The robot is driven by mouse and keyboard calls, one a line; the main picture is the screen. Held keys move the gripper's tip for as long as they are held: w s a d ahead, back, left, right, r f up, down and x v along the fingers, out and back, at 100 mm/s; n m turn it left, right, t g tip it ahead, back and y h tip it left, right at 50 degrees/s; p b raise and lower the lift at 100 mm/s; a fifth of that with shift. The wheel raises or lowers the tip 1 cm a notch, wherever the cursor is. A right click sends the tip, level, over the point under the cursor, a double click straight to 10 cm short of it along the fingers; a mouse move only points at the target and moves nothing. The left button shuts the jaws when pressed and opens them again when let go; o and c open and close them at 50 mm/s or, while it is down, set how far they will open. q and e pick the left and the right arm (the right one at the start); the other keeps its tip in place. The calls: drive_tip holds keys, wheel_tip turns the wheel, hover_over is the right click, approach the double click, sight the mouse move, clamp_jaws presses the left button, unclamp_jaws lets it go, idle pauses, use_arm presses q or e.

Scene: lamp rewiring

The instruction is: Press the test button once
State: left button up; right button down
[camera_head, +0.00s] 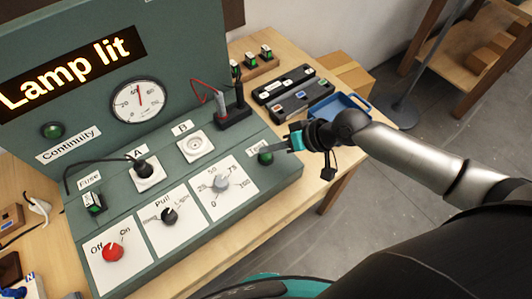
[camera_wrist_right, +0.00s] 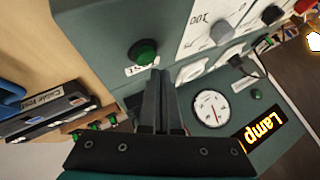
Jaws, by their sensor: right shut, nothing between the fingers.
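The green test button (camera_head: 265,158) sits on the right end of the sloped green panel, beside its white label. In the right wrist view the button (camera_wrist_right: 143,52) is a round green cap in a dark collar, just beyond my fingertips. My right gripper (camera_head: 276,150) is shut and empty, its fingers pointing at the button. In the right wrist view the closed fingers (camera_wrist_right: 159,76) end close to the button; I cannot tell whether they touch it. My left gripper is not in view.
The panel carries a red knob (camera_head: 113,252), a grey dial (camera_head: 220,182), socket B (camera_head: 196,143), a gauge (camera_head: 138,102) and a lit "Lamp lit" sign (camera_head: 72,68).

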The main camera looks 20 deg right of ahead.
sight(270, 158)
drive_tip(key=shift+f, duration=0.2)
idle(0.6)
drive_tip(key=shift+f, duration=0.25)
drive_tip(key=shift+f+b, duration=0.45)
drive_tip(key=shift+b, duration=0.05)
idle(0.4)
drive_tip(key=shift+r, duration=0.1)
drive_tip(key=shift+r+p, duration=0.75)
drive_tip(key=shift+p, duration=0.2)
wheel_tip(270, 158, up, 5)
drive_tip(key=p, duration=0.5)
drive_tip(key=shift+r, duration=0.1)
drive_tip(key=shift+s+a, duration=0.1)
idle(0.5)
